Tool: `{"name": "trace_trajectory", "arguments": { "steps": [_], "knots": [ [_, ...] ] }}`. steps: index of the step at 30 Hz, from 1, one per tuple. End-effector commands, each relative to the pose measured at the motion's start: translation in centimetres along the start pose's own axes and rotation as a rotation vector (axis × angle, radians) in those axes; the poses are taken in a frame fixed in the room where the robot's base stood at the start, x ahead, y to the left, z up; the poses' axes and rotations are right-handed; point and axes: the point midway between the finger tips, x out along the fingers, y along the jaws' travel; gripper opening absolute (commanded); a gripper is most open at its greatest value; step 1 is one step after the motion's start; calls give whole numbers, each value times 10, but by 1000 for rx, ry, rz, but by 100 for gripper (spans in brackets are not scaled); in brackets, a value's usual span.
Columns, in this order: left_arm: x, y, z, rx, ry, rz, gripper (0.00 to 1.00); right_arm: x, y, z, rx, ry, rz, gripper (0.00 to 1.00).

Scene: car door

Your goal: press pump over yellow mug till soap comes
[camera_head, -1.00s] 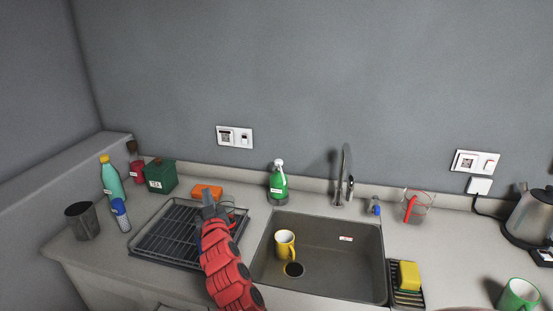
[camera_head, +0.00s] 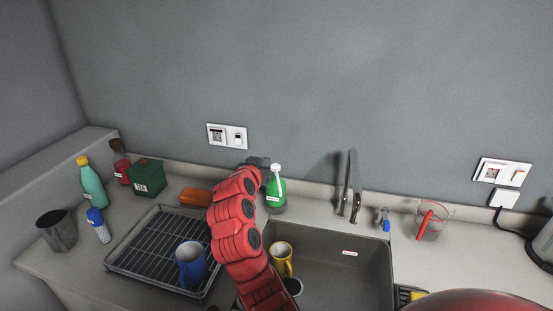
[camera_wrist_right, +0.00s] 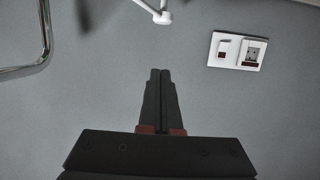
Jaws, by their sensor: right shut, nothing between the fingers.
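The green soap bottle (camera_head: 275,193) with its white pump head (camera_head: 276,169) stands behind the sink's back left corner. My right gripper (camera_head: 262,162) is shut and empty, just left of the pump head and at about its height. In the right wrist view its closed fingertips (camera_wrist_right: 160,72) show apart from the white pump nozzle (camera_wrist_right: 157,14), at the top edge. The yellow mug (camera_head: 281,258) stands upright in the sink's left part, partly beside my arm. No soap is visible at the nozzle. My left gripper is not in view.
A blue mug (camera_head: 190,264) stands on the drying rack (camera_head: 140,250), left of my arm. An orange sponge (camera_head: 195,197) lies behind the rack. The faucet (camera_head: 350,185) rises right of the bottle, and a measuring cup (camera_head: 433,218) stands further right.

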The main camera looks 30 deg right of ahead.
Motion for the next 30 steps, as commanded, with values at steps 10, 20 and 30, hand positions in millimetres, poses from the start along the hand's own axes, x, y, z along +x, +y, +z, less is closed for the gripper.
{"name": "trace_trajectory", "arguments": {
  "steps": [10,20,30],
  "knots": [
    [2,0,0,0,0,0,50,3,0,0,-1,-1,1,0],
    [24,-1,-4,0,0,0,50,50,1,-3,-3,-4,3,0],
    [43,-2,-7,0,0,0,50,102,0,-2,-2,-3,0,0]
  ]
}}
